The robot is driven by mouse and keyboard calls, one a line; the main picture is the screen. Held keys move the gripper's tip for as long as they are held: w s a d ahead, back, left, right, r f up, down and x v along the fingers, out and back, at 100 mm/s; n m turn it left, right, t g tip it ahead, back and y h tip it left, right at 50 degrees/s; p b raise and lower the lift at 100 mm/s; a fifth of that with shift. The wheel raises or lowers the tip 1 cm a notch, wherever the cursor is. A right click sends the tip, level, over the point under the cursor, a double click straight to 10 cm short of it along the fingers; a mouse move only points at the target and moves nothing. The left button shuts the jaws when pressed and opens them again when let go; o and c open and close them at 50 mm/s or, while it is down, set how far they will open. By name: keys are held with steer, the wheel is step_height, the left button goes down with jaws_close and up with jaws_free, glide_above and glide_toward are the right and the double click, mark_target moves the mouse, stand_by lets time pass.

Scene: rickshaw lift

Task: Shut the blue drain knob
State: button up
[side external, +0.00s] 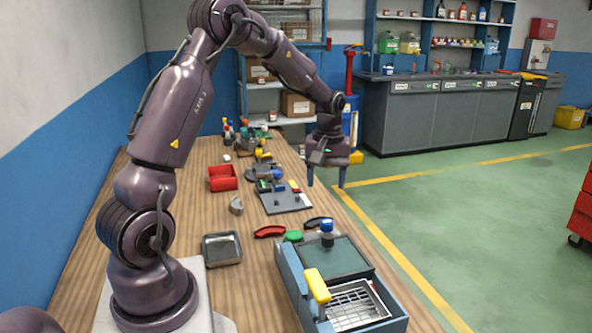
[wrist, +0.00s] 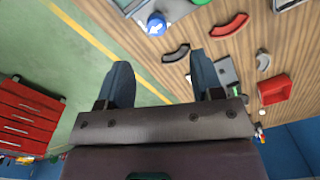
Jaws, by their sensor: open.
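The blue drain knob (side external: 326,225) stands on a dark stem at the far end of the blue-grey basin unit (side external: 287,278). In the wrist view the knob (wrist: 157,24) is near the top, with a white mark on its top face. My gripper (side external: 326,180) is open and empty, pointing down, above and beyond the knob near the table's right edge. In the wrist view its two fingers (wrist: 160,72) are spread wide, with the knob ahead of the gap and apart from both. Whether the drain is open or shut does not show.
A yellow handle (side external: 317,285) rises beside a metal grid basket (side external: 355,303). A green disc (side external: 293,236), a red curved piece (side external: 270,231) and a black curved piece (side external: 318,222) lie behind the unit. A grey plate fixture (side external: 286,203) and red bin (side external: 222,178) stand farther back.

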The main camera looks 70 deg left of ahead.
steer(key=s+d+r+m+t, duration=0.1)
steer(key=s+d+r+m, duration=0.4)
steer(key=d, duration=0.3)
steer(key=s+d+r+m+t+y, duration=0.1)
steer(key=s+d+r+m+t, duration=0.1)
steer(key=s+d+r+m, duration=0.3)
steer(key=s+d+r, duration=0.1)
steer(key=s+d, duration=0.1)
steer(key=d, duration=0.2)
steer(key=shift+s+m, duration=0.2)
steer(key=shift+m, duration=0.2)
